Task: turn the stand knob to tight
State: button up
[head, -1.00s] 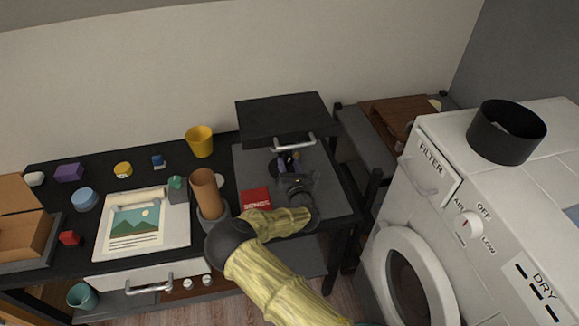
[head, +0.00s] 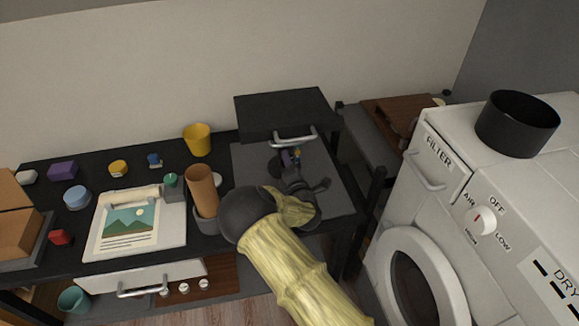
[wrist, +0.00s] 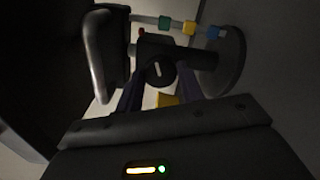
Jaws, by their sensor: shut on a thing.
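The stand knob (wrist: 158,72) is a dark round knob with a pale mark, in the middle of the wrist view. In the head view the stand is small and partly hidden by my gripper (head: 291,157), under the front of the raised black box. My gripper (wrist: 159,85) is shut on the knob, one purple finger on each side. I cannot read any tight marking.
A black box (head: 285,113) with a metal handle (head: 294,137) hangs close above my gripper. A yellow cup (head: 197,139) and a brown cylinder (head: 202,190) stand to the left. The white dryer (head: 450,215) is at the right.

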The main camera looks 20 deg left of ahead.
jog(key=m+b, duration=0.1)
jog(key=m, duration=0.1)
jog(key=m+b, duration=0.2)
jog(key=m, duration=0.1)
jog(key=shift+f+m, duration=0.25)
jog(key=shift+m, duration=0.05)
jog(key=m+b, duration=0.2)
jog(key=m, duration=0.1)
jog(key=shift+d+m+b, duration=0.1)
jog(key=shift+m+b, duration=0.2)
jog(key=m+b, duration=0.3)
jog(key=m, duration=0.1)
jog(key=shift+f+m+b, duration=0.1)
jog(key=shift+m+b, duration=1.75)
jog(key=shift+m, duration=0.55)
jog(key=o, duration=0.9)
jog(key=shift+c, duration=0.2)
jog(key=shift+o, duration=0.7)
jog(key=shift+r, duration=0.25)
